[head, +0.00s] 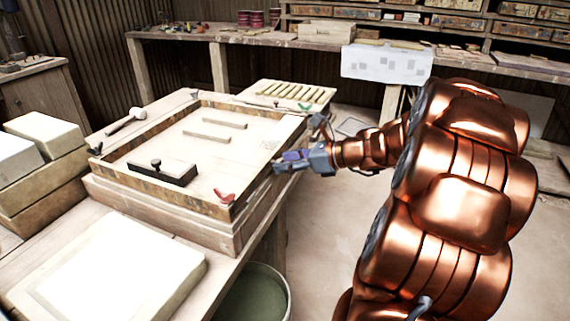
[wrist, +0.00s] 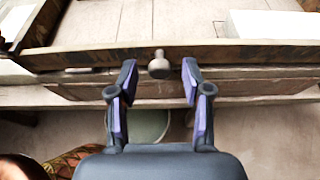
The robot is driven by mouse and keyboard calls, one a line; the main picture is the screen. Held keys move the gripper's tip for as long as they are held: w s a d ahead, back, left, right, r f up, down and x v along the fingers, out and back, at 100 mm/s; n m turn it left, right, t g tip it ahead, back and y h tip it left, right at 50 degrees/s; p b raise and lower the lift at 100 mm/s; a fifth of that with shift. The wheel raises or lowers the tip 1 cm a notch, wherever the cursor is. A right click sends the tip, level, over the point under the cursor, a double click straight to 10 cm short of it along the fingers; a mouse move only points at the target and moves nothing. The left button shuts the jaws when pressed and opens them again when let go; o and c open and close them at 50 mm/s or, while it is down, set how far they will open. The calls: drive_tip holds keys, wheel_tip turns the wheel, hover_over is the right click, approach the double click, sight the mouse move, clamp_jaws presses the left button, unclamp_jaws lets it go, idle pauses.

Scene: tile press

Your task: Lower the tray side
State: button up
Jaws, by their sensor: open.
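The tray is a wide, shallow wooden frame on the bench. Its near right side (head: 255,172) stands upright in the head view and shows as a dark, worn board (wrist: 240,56) across the wrist view. A pale round knob (wrist: 159,66) sticks out from this side. My gripper (head: 277,166) is beside the tray's right side. In the wrist view my gripper (wrist: 158,68) is open, with one fingertip on each side of the knob. I cannot tell whether the fingers touch it. A red catch (head: 224,196) sits at the tray's near corner and a green catch (head: 305,107) near the far right corner.
In the tray lie a dark block with a knob (head: 162,172) and two thin strips (head: 207,137). A mallet (head: 127,120) lies on the left. A slatted board (head: 290,95) lies behind. A bucket (head: 258,292) stands below the bench's front edge. Floor to the right is clear.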

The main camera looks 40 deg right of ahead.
drive_tip(key=shift+w+a+f, duration=0.25)
drive_tip(key=shift+w, duration=0.15)
clamp_jaws()
